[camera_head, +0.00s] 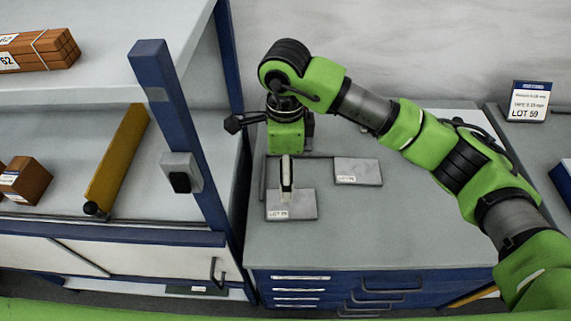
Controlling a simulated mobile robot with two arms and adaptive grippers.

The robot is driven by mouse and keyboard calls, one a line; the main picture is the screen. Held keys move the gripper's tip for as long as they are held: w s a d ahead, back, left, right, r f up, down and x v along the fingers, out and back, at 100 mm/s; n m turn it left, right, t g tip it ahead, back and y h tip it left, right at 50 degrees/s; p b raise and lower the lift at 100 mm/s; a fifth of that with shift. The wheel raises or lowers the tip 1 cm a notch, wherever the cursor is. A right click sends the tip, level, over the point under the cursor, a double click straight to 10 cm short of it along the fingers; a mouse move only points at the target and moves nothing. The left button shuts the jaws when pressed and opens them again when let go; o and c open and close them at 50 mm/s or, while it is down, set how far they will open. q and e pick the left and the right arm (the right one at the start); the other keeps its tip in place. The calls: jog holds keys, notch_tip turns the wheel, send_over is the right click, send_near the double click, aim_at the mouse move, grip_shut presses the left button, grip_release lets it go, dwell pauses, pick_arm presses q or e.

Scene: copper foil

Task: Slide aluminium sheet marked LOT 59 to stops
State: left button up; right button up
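A small flat grey sheet (304,210) lies on the grey bench top (390,235), with a white label at its front left that seems to read LOT 59. A second grey sheet (358,180), with a label too small to read surely, lies to its right and farther back. Thin dark stop edges (263,180) run along the left and behind the sheets. The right arm reaches in from the right. Its gripper (286,188) points down over the front sheet, its tip at or just above the surface; contact is unclear. The fingers show as one narrow shape. My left gripper is out of view.
A LOT 59 sign (527,101) stands on the right-hand surface. The bench front is clear, above blue drawers (380,287).

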jog(key=p, duration=0.3)
send_over(285, 204)
notch_tip(285, 204, down, 8)
jog(key=shift+d+r, duration=0.1)
jog(key=shift+r, duration=0.15)
notch_tip(285, 204, down, 6)
jog(key=shift+p, duration=0.45)
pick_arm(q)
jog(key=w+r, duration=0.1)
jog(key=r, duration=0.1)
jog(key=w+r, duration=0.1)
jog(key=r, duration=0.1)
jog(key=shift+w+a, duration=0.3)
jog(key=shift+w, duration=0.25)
pick_arm(e)
jog(key=shift+w, duration=0.1)
jog(key=c, duration=1.4)
